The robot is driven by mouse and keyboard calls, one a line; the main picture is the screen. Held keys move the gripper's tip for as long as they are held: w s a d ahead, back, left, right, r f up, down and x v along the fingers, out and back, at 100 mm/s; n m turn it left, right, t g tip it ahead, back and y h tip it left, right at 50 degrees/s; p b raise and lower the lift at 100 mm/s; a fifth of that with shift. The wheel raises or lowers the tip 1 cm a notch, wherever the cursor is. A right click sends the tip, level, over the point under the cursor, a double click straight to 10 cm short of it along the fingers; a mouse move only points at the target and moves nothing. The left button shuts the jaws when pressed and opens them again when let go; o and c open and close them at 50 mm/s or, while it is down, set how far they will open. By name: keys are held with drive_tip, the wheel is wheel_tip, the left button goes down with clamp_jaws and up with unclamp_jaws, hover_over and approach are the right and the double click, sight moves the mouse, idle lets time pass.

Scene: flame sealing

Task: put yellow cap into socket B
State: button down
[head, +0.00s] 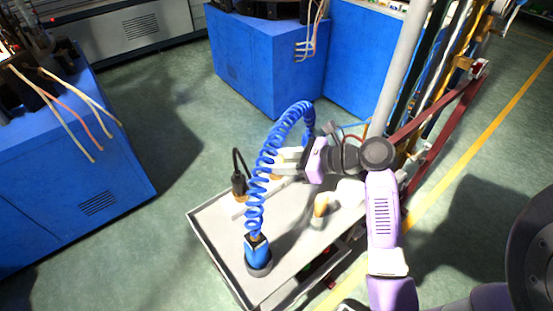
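My gripper (280,163) is above the far part of a grey trolley top, its fingers pointing left. The fingers are small and partly behind the blue coiled hose, so I cannot tell whether they are open or hold anything. A yellow-orange piece (320,206), possibly the yellow cap, stands on a pale base nearer the front, right of the hose. Another small orange bit (275,177) shows just below the fingertips; what it belongs to is unclear. No socket letter is readable, so I cannot pick out socket B.
A blue cylinder (258,256) on a dark base stands at the trolley's (206,229) front, joined to the blue coiled hose (258,185). A black plug-like piece (239,185) with a cable stands at left. Pipes and a red rail (440,135) are at right.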

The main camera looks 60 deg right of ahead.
drive_tip(key=shift+f, duration=0.4)
drive_tip(key=c, duration=0.8)
unclamp_jaws()
drive_tip(key=shift+c, duration=0.2)
drive_tip(key=shift+r+p, duration=3.2)
drive_tip(key=shift+p, duration=0.5)
drive_tip(key=shift+r, duration=1.3)
